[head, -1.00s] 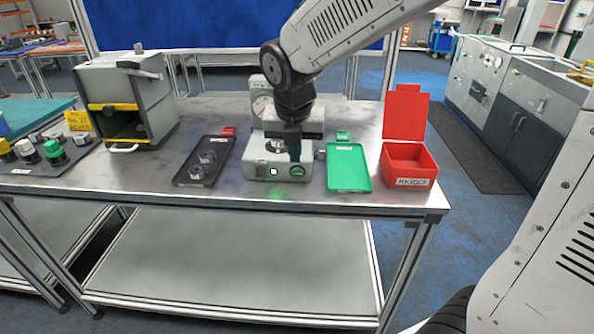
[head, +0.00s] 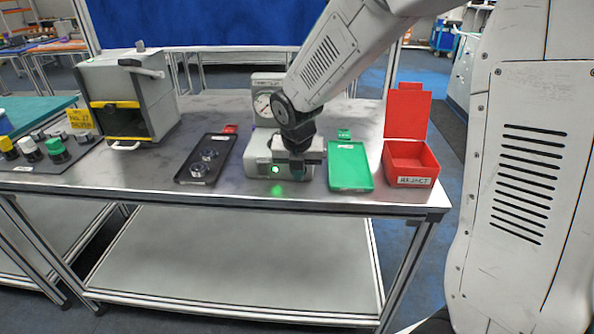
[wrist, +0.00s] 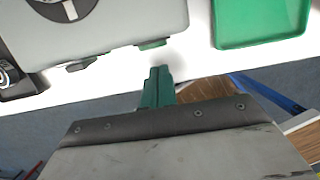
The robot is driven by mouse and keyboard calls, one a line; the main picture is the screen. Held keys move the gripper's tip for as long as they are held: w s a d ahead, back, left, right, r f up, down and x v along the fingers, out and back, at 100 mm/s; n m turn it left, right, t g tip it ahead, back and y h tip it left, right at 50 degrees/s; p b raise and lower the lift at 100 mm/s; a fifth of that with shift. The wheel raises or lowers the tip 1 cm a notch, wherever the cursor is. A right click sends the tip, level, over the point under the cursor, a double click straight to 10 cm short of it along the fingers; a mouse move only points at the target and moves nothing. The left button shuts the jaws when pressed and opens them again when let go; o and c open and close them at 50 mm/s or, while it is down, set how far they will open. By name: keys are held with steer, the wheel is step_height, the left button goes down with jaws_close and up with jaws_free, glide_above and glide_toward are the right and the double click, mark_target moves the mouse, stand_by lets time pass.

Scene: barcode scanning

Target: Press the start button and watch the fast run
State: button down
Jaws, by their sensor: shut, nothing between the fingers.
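The grey machine (head: 258,155) stands on the bench with a round dial (head: 263,105) behind it. A small lamp (head: 275,169) on its front glows green. My gripper (head: 297,174) is at the machine's front right and hides the button area there in the head view. In the wrist view my gripper (wrist: 158,75) is shut and empty, its teal fingers pointing at the machine's front. A green button (wrist: 152,44) sticks out of that front, just beyond the fingertips. A narrow gap shows between them, so they look apart.
A black tray (head: 222,150) with two metal parts lies left of the machine. A green tray (head: 350,172) and an open red reject box (head: 410,158) are to its right. A grey cabinet (head: 150,105) stands further left. The bench's front edge is close by.

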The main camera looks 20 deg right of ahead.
steer(key=shift+w+d, duration=0.35)
steer(key=shift+w, duration=0.35)
